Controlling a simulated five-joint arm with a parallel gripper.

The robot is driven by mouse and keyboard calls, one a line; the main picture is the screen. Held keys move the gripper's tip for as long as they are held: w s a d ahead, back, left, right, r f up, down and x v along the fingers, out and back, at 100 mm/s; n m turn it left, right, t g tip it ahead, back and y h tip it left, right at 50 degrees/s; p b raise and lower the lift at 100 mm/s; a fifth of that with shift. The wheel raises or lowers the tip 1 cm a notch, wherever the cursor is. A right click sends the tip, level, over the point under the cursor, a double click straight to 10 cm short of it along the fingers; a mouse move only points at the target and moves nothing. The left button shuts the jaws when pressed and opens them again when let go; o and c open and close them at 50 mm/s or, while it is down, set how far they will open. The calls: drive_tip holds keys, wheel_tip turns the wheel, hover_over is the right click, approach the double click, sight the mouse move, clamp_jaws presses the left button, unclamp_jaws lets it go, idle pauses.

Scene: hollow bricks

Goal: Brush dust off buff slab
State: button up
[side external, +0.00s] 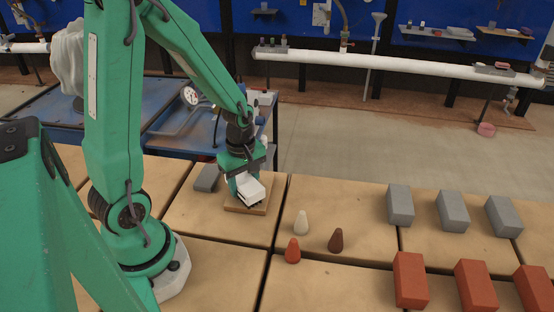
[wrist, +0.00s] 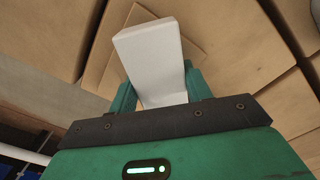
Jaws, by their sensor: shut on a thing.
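The buff slab (side external: 258,210) is a thin tan square lying flat on a tan block top below my gripper. In the wrist view part of the slab (wrist: 190,48) shows past the white thing. My gripper (side external: 243,181) is shut on a white block-like thing (side external: 251,191), which looks like the brush, though no bristles show. In the wrist view this white thing (wrist: 152,58) sits between the green fingers and hides much of the slab. It is over the slab; I cannot tell if it touches. No dust can be made out.
A grey brick (side external: 206,178) lies left of the slab. White (side external: 301,222), dark brown (side external: 336,240) and orange (side external: 292,251) cone-like pieces stand to the right. Grey bricks (side external: 400,206) and orange bricks (side external: 410,281) stand farther right. Seams run between the tan blocks.

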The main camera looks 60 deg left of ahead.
sight(241, 188)
drive_tip(key=shift+w+a, duration=3.1)
drive_tip(key=shift+a, duration=0.25)
drive_tip(key=shift+s+d, duration=2.1)
drive_tip(key=shift+d, duration=0.15)
drive_tip(key=shift+s+d, duration=2.05)
drive_tip(key=shift+d, duration=0.15)
drive_tip(key=shift+r, duration=4.05)
drive_tip(key=shift+w+d, duration=0.1)
